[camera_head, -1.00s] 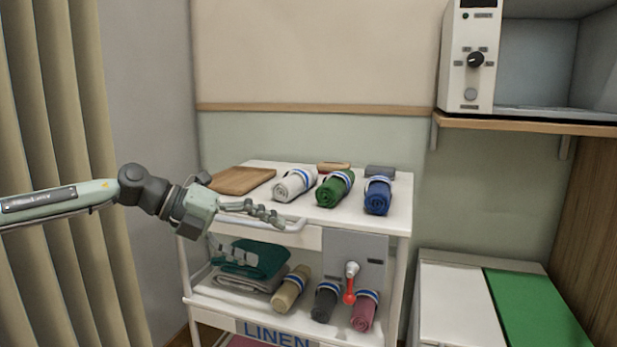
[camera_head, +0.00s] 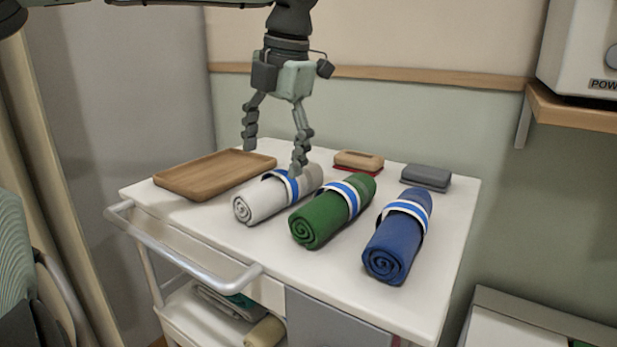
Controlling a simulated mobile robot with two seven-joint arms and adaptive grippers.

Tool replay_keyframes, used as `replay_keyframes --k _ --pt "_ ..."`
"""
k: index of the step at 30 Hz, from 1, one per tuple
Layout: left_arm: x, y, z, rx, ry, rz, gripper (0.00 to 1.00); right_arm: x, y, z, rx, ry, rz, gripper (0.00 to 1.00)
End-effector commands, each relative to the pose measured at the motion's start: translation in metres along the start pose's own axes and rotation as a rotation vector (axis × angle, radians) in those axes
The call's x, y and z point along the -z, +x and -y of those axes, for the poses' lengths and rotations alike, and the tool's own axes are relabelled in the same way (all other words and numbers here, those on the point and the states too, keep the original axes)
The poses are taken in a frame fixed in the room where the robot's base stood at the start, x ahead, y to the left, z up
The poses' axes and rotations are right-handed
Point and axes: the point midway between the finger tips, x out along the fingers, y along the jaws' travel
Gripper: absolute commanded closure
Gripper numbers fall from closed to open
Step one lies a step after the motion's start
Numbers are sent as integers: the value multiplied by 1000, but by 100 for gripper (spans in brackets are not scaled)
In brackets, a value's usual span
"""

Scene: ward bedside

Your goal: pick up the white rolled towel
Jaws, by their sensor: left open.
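The white rolled towel (camera_head: 262,203) lies on the cart's white top, with a blue and white band around it. Its spiral end faces the front left. My left gripper (camera_head: 272,162) points down from above with its fingers spread and nothing between them. Its right finger is in front of the towel's banded middle in the picture and hides part of it. The left finger is to the left of the towel, over the tray side. I cannot tell whether the right finger touches the towel. My right gripper is not in view.
A green rolled towel (camera_head: 322,222) lies close on the right, then a blue one (camera_head: 391,248). A wooden tray (camera_head: 200,180) is on the left. A wooden-backed brush (camera_head: 358,160) and a grey block (camera_head: 426,177) lie behind. A rail (camera_head: 180,255) runs along the cart's front left.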

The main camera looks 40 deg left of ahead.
Motion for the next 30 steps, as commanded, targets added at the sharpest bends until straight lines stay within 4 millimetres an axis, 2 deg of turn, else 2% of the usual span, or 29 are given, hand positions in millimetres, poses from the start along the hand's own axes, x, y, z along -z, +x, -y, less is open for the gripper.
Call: replay_keyframes --k 11,18,27,28,30 --pt "0 36 1 -8 3 -8 20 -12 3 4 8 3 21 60" --pt "-2 70 2 -8 0 -5 20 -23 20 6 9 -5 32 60" --pt "-2 77 2 -9 0 -3 20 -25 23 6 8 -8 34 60" --pt "-2 77 2 -9 0 -3 22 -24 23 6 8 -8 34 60" --pt "-2 77 2 -9 0 -3 30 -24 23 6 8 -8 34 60"
